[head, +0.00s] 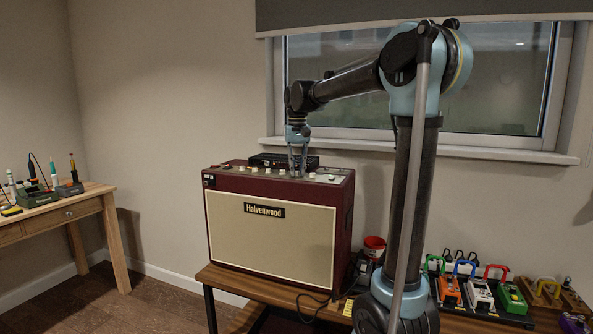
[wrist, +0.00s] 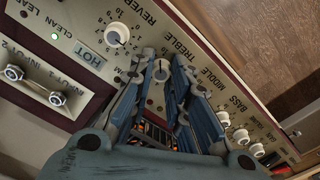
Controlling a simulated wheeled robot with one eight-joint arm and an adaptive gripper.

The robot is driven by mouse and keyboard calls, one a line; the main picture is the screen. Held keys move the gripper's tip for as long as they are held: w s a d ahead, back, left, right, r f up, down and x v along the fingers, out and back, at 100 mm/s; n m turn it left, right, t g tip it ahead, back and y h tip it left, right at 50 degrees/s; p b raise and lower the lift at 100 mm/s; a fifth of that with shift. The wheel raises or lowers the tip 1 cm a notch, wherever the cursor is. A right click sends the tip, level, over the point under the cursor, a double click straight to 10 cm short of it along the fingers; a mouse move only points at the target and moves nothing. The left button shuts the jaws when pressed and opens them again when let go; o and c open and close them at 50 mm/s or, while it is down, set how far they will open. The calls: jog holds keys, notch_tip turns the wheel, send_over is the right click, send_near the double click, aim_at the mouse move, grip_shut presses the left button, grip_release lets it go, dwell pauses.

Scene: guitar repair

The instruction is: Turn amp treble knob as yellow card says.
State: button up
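The amp (head: 270,235) is dark red with a beige front grille and stands on a wooden bench. My gripper (head: 298,173) points down at the control panel on its top. In the wrist view my gripper (wrist: 163,62) has its blue fingers on either side of the treble knob (wrist: 161,71), next to the TREBLE label. I cannot tell whether the fingers touch the knob. The fingers hide its pointer. A small yellow item (head: 348,308), possibly the yellow card, lies near the bench front; no writing on it is readable.
The reverb knob (wrist: 117,34) and bass knob (wrist: 223,118) sit in the same row, close to the fingers. A black flat box (head: 283,160) lies at the back of the amp top. A red-topped cup (head: 374,243) and colourful pedals (head: 480,293) stand to the right.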

grip_shut()
jog(key=shift+n, duration=1.7)
jog(key=o, duration=0.8)
grip_release()
notch_tip(320, 180, up, 12)
jog(key=shift+w, duration=0.1)
